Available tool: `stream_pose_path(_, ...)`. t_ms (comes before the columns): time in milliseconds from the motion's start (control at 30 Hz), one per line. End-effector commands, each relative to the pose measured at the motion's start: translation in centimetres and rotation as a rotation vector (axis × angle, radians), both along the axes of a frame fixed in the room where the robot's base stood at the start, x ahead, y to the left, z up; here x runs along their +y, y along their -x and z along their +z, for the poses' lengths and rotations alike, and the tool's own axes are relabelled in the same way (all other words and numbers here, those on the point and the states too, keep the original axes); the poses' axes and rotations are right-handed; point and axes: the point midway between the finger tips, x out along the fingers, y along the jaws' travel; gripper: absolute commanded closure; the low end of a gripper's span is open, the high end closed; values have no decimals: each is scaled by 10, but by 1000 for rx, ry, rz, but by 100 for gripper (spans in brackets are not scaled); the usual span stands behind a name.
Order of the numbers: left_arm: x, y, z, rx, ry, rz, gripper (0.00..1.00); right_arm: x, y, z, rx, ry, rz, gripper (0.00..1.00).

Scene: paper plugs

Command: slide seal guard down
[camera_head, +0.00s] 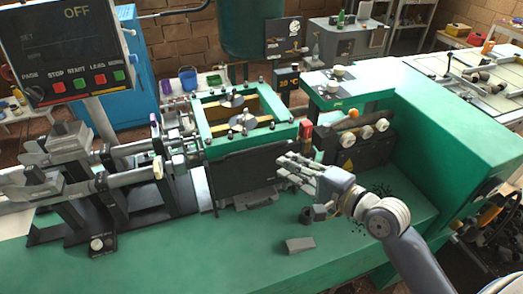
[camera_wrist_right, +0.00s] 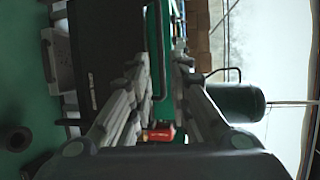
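A dark flat panel (camera_head: 245,172), which looks like the seal guard, stands upright on the front of the machine below a green frame (camera_head: 240,135). In the right wrist view a dark panel (camera_wrist_right: 105,45) fills the upper left. My right gripper (camera_head: 284,171) is just right of the panel in the head view, its fingers pointing left. In the wrist view its fingers (camera_wrist_right: 162,80) are apart, with nothing held between them. Whether a finger touches the panel cannot be told. My left gripper is not in view.
A red part (camera_head: 306,130) stands behind my right gripper; a red part (camera_wrist_right: 158,134) also shows between the fingers. A grey block (camera_head: 299,244) and a dark ring (camera_head: 305,215) lie on the green bench (camera_head: 210,262). White rollers (camera_head: 365,132) stand to the right.

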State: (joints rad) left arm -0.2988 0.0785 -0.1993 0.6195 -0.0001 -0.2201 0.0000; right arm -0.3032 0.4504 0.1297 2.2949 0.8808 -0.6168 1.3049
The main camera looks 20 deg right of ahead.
Motion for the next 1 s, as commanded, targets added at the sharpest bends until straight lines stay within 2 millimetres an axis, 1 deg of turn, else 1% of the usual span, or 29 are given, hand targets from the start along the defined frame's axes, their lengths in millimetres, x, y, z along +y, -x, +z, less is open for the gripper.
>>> stream_pose_path(167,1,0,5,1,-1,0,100,6,-14,0,0,-10,-1,82)
stream_pose_path(500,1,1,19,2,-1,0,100,31,-66,-11,2,-6,-1,82)
stream_pose_path(600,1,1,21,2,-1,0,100,36,-79,-14,1,-5,-1,82)
stream_pose_path(800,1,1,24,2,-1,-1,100,43,-93,-19,3,-3,-1,82)
stream_pose_path(1000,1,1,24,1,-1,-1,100,44,-95,-20,2,-2,0,82)
